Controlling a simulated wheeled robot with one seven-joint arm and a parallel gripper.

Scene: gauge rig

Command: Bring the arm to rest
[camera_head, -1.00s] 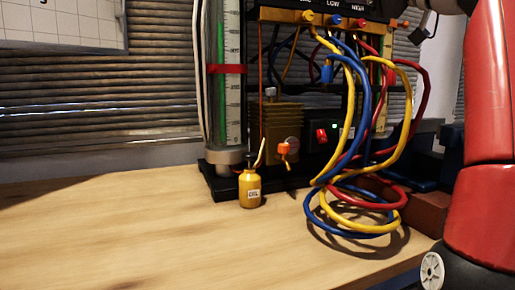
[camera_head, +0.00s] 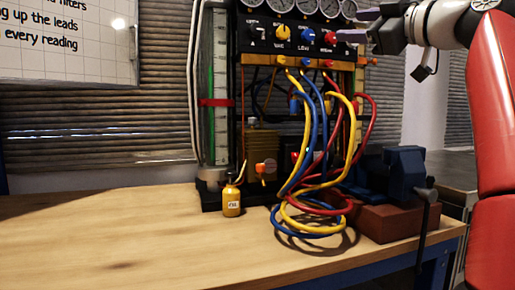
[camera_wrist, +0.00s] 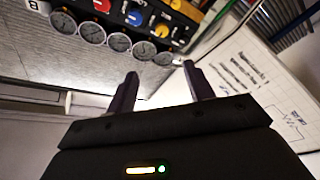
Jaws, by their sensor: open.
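My gripper (camera_head: 364,25) is at the upper right of the head view, near the right end of the rig's knob panel (camera_head: 296,38). In the wrist view my gripper (camera_wrist: 160,88) shows two dark fingers spread apart with nothing between them. The gauge rig shows beyond the fingers there, with its row of round gauges (camera_wrist: 105,38) and coloured knobs. I cannot tell from the head view how far the fingertips are from the panel. My red arm fills the right side of the head view.
Yellow, blue and red hoses (camera_head: 312,170) hang from the panel and coil on the wooden table (camera_head: 130,230). A yellow oil bottle (camera_head: 231,202) stands before the rig. A dark blue vise (camera_head: 405,175) sits at right. A whiteboard (camera_head: 70,40) hangs at left. The table's left front is clear.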

